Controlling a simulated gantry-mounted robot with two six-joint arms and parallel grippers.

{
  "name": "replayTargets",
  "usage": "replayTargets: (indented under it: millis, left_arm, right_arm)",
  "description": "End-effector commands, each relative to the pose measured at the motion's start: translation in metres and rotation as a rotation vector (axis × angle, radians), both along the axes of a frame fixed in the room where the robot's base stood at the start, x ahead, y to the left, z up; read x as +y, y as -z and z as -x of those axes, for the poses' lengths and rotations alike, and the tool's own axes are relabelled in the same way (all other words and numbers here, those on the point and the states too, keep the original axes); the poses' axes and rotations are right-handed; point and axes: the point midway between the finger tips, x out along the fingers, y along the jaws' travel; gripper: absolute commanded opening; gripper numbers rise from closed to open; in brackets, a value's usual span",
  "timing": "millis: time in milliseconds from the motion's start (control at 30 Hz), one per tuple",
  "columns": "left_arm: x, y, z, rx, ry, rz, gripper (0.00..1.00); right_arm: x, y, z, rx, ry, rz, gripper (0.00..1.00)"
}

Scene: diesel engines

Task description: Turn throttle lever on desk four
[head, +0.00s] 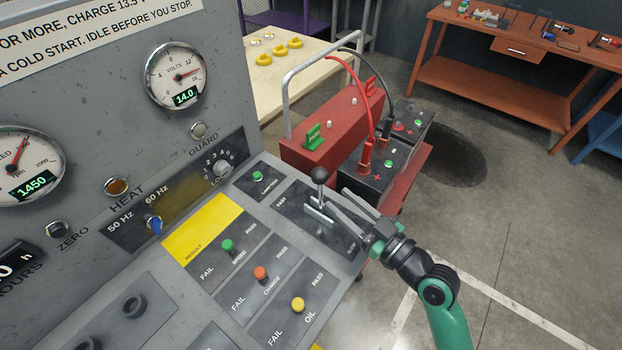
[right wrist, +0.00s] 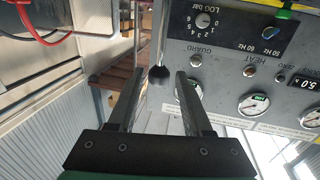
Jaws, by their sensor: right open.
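The throttle lever (head: 319,176) stands up from a slotted plate on the right part of the grey desk, with a round black knob on a metal stem. My left gripper is not in view.
Green, orange and yellow buttons (head: 298,304) sit on the desk left of my right gripper. The upright panel carries gauges (head: 176,76) and a blue knob (head: 154,224). A red cart with batteries (head: 371,180) stands behind the lever. Open floor lies to the right.

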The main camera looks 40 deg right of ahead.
Motion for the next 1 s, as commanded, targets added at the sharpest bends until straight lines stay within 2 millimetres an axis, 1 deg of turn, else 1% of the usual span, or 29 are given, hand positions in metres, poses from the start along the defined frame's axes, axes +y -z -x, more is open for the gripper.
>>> replayTargets:
  millis: [100, 300, 433, 500, 600, 833, 867, 1000]
  left_arm:
    - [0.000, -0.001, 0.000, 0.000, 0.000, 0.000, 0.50]
    - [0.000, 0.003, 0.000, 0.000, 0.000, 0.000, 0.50]
    - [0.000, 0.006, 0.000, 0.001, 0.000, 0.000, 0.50]
    - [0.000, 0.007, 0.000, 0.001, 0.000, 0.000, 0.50]
    - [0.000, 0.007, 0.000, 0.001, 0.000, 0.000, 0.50]
    - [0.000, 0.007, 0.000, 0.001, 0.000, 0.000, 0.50]
    - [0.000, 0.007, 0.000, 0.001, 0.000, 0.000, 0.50]
    - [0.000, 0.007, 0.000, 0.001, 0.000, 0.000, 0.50]
  right_arm:
    - [0.001, -0.002, -0.023, -0.004, -0.005, 0.001, 0.50]
    - [-0.001, 0.000, -0.069, -0.003, -0.004, 0.000, 0.50]
    - [-0.002, 0.000, -0.091, -0.002, -0.004, 0.000, 0.50]
    - [-0.003, 0.000, -0.099, -0.001, -0.002, 0.000, 0.50]
    - [-0.003, 0.000, -0.104, -0.001, -0.001, -0.001, 0.50]
    - [-0.003, 0.000, -0.105, -0.001, -0.001, -0.001, 0.50]
    - [-0.003, 0.000, -0.105, -0.001, -0.001, -0.001, 0.46]
    - [-0.003, 0.000, -0.105, -0.001, -0.001, -0.001, 0.21]
